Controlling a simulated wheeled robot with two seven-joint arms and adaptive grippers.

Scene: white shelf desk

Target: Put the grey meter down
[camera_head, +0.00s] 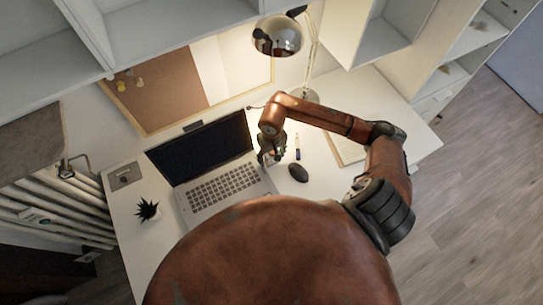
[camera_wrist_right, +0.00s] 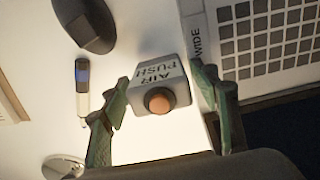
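The grey meter (camera_wrist_right: 158,75) is a small light grey box with "AIR PUSH" lettering and a round orange-brown knob facing the wrist camera. My right gripper (camera_wrist_right: 160,72) has one greenish finger on each side of it, and both fingertips lie against its sides. In the head view my right gripper (camera_head: 271,156) is low over the white desk (camera_head: 325,185), between the laptop and the mouse; the meter is mostly hidden there. I cannot tell whether its underside touches the desk. My left gripper is not in view.
An open laptop (camera_head: 222,190) is left of the right gripper; a black mouse (camera_head: 298,173) and a pen-like item (camera_head: 297,147) are right of it. Desk right of the mouse is clear.

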